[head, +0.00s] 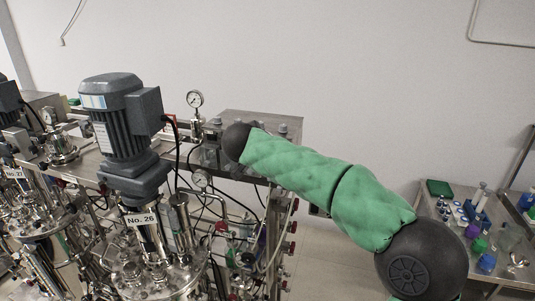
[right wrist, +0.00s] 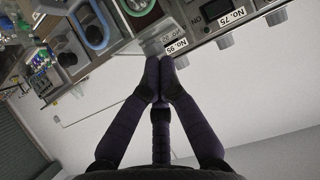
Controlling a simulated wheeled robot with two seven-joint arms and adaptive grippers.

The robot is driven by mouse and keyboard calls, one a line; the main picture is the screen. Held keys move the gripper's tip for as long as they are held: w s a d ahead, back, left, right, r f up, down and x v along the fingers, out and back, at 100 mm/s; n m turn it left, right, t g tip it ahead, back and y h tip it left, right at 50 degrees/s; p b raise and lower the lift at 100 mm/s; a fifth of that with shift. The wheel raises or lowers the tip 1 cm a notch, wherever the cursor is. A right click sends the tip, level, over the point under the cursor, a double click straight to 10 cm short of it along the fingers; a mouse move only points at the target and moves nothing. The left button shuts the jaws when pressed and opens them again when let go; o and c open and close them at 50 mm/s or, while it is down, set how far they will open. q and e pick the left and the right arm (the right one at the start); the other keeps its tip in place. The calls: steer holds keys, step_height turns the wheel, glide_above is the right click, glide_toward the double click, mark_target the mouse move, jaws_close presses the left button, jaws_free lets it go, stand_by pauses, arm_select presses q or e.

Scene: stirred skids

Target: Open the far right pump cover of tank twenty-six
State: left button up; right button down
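Tank twenty-six (head: 160,275) stands at the lower left of the head view, with a white "No. 26" label (head: 140,220) and a large grey motor (head: 123,120) above it. Behind it is a steel equipment box (head: 262,122) with grey knobs. My right arm, in a green sleeve, reaches across from the right to this box; its hand is hidden behind the dark joint. In the right wrist view my right gripper (right wrist: 161,60) has its dark fingertips together, close to a pale panel edge (right wrist: 155,42). I cannot tell whether they touch it. The far right pump cover cannot be clearly singled out. My left gripper is out of view.
The right wrist view shows blue-framed and grey-framed pump units (right wrist: 92,28), panel knobs (right wrist: 225,41) and white labels. Tank twenty-seven's label (head: 14,173) is at far left. A lab bench (head: 432,205) with bottles stands at right. A pressure gauge (head: 195,99) rises near the box.

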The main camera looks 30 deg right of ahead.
steer(key=shift+w+d+f, duration=0.1)
steer(key=shift+d+f, duration=0.05)
steer(key=shift+d, duration=0.15)
steer(key=c, duration=1.4)
jaws_free()
steer(key=shift+f, duration=0.15)
steer(key=shift+w+d+f, duration=0.15)
steer(key=shift+w+d, duration=0.2)
steer(key=shift+d, duration=0.2)
steer(key=shift+w+d+f, duration=0.15)
steer(key=shift+w+d, duration=0.2)
steer(key=shift+d, duration=0.15)
steer(key=shift+a, duration=0.3)
steer(key=shift+s+a+r, duration=0.2)
steer(key=shift+a, duration=0.1)
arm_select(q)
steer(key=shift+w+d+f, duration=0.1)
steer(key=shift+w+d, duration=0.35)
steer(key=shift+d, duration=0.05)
arm_select(e)
steer(key=v, duration=1.1)
steer(key=shift+a+r, duration=0.15)
